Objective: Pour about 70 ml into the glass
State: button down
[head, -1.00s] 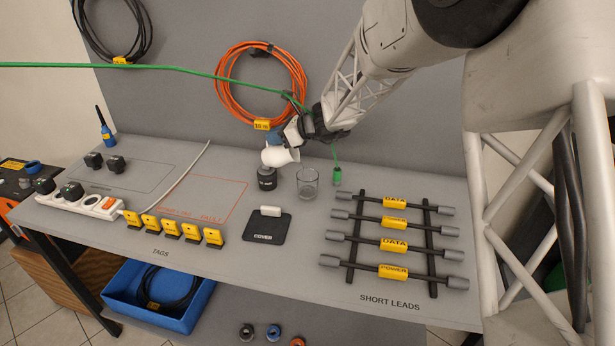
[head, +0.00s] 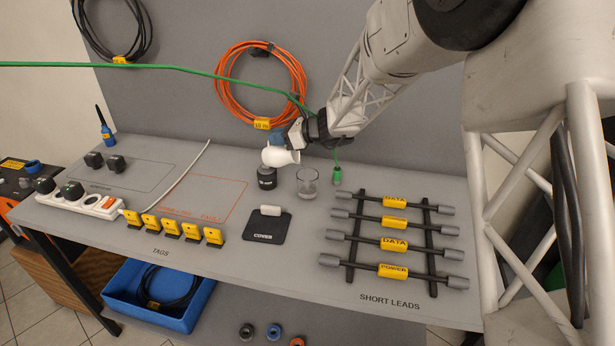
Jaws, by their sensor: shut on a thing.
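My gripper (head: 296,138) is shut on a white cup-like vessel (head: 276,156) and holds it tilted above the grey bench. The vessel's open end faces right, toward the glass. The clear glass (head: 308,184) stands upright on the bench, a little below and to the right of the vessel. No stream shows between them. How much liquid is in the glass or the vessel is too small to tell.
A dark round jar (head: 266,178) stands just left of the glass. A black cover pad (head: 267,228) with a white block lies in front. A green plug (head: 337,176) hangs right of the glass. A rack of short leads (head: 393,243) fills the right side. Yellow tags (head: 172,226) stand at left.

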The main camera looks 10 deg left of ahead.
aim_at(268, 147)
jog(key=shift+d+f+y, duration=0.15)
jog(key=shift+d+y, duration=0.25)
jog(key=shift+d, duration=0.2)
jog(key=shift+a+r+h, duration=0.25)
jog(key=shift+a+h, duration=0.15)
jog(key=shift+a, duration=0.35)
jog(key=shift+a+r+h, duration=0.15)
jog(key=shift+a+h, duration=0.25)
jog(key=shift+h, duration=0.35)
jog(key=shift+a+r+h, duration=0.1)
jog(key=shift+a+h, duration=0.25)
jog(key=shift+h, duration=0.4)
jog(key=shift+a, duration=0.1)
jog(key=shift+w+a+f+h, duration=0.1)
jog(key=shift+a+f+h, duration=0.1)
jog(key=shift+f+h, duration=0.25)
jog(key=shift+a+f+h, duration=0.2)
jog(key=shift+h, duration=0.45)
jog(key=shift+a+h, duration=0.25)
jog(key=shift+h, duration=0.05)
jog(key=shift+a+r+h, duration=0.1)
jog(key=shift+a+h, duration=0.2)
jog(key=shift+h, duration=0.2)
